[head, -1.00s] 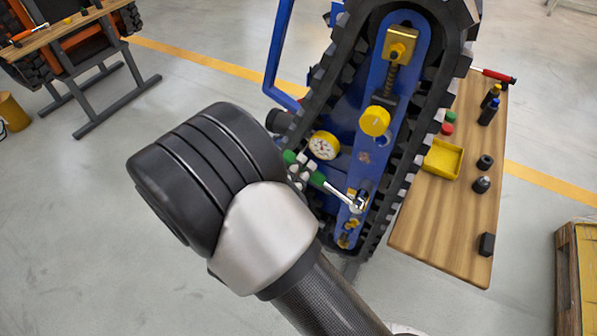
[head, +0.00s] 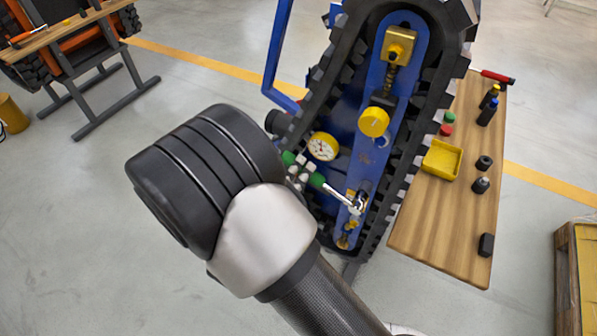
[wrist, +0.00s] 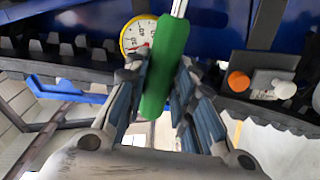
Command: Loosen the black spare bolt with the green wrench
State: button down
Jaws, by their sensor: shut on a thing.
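The green wrench (head: 317,180) has a green handle and a bright metal shaft. Its handle (wrist: 168,68) stands between the two fingers of my gripper (wrist: 160,90) in the wrist view, and the gripper is shut on it. In the head view my gripper (head: 299,172) is mostly behind my own arm. The wrench's metal head (head: 356,206) is at the lower part of the blue carrier plate, at a dark fitting there. The black spare bolt is not clearly visible; I cannot tell whether the wrench head sits around it.
The blue tracked carrier (head: 372,150) has a pressure gauge (head: 323,146) and a yellow knob (head: 373,122). A wooden table (head: 430,225) on the right holds a yellow tray (head: 457,147), bottles and small dark parts. A wooden crate (head: 566,280) stands at lower right.

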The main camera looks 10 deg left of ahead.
jog(key=shift+w+a+f+n, duration=0.1)
jog(key=shift+a+f+n, duration=0.15)
jog(key=shift+f+n, duration=0.4)
jog(key=shift+f, duration=0.1)
jog(key=shift+a+f+n, duration=0.15)
jog(key=shift+f+n, duration=0.3)
jog(key=shift+f, duration=0.25)
jog(key=shift+w+a+f+n, duration=0.1)
jog(key=shift+a+f+n, duration=0.05)
jog(key=shift+f+n, duration=0.55)
jog(key=shift+f, duration=0.15)
jog(key=shift+f+n, duration=0.5)
jog(key=shift+f, duration=0.2)
